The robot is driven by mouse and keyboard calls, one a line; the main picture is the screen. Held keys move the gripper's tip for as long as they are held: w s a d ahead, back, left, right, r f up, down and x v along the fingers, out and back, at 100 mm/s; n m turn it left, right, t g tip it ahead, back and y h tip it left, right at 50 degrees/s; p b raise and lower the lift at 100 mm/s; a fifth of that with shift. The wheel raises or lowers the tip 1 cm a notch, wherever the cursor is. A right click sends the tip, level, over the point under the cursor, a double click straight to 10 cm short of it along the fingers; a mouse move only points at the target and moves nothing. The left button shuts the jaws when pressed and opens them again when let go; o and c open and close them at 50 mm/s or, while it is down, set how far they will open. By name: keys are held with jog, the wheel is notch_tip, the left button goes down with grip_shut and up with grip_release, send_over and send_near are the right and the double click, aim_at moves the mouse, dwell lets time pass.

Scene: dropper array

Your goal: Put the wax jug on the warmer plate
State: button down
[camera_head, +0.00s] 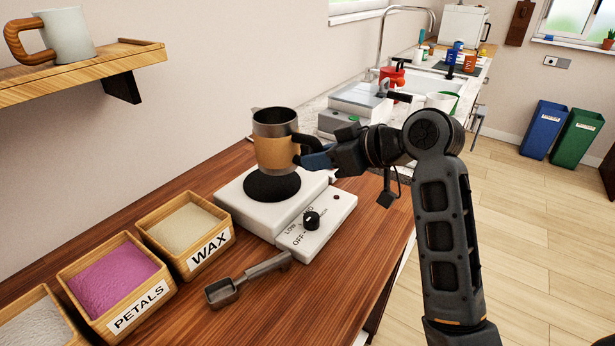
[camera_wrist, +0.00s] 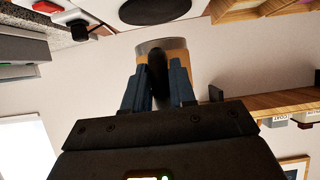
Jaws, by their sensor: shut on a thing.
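The wax jug (camera_head: 276,152), a grey metal jug with a tan band and dark handle, is upright over the warmer's round black plate (camera_head: 272,187). The plate is on a white warmer (camera_head: 235,204) with a dial in front. My gripper (camera_head: 311,160) comes from the right and is shut on the jug's handle. In the wrist view the handle (camera_wrist: 157,72) sits between the two blue fingers, with the jug body (camera_wrist: 178,54) behind it. That view shows a gap between the jug and the black plate (camera_wrist: 155,8), so the jug appears raised. The jug hides part of the plate.
Wooden bins of wax (camera_head: 188,226) and petals (camera_head: 112,277) stand left of the warmer. A dark scoop (camera_head: 246,279) lies in front. A shelf with a mug (camera_head: 68,38) is on the left wall. A grey device (camera_head: 350,112) stands behind the warmer.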

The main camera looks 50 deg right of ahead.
jog(key=x, duration=0.3)
jog(key=shift+f, duration=2)
jog(key=c, duration=0.9)
grip_release()
jog(key=shift+f, duration=0.1)
jog(key=shift+p, duration=0.3)
jog(key=b+v, duration=0.1)
jog(key=v, duration=1.1)
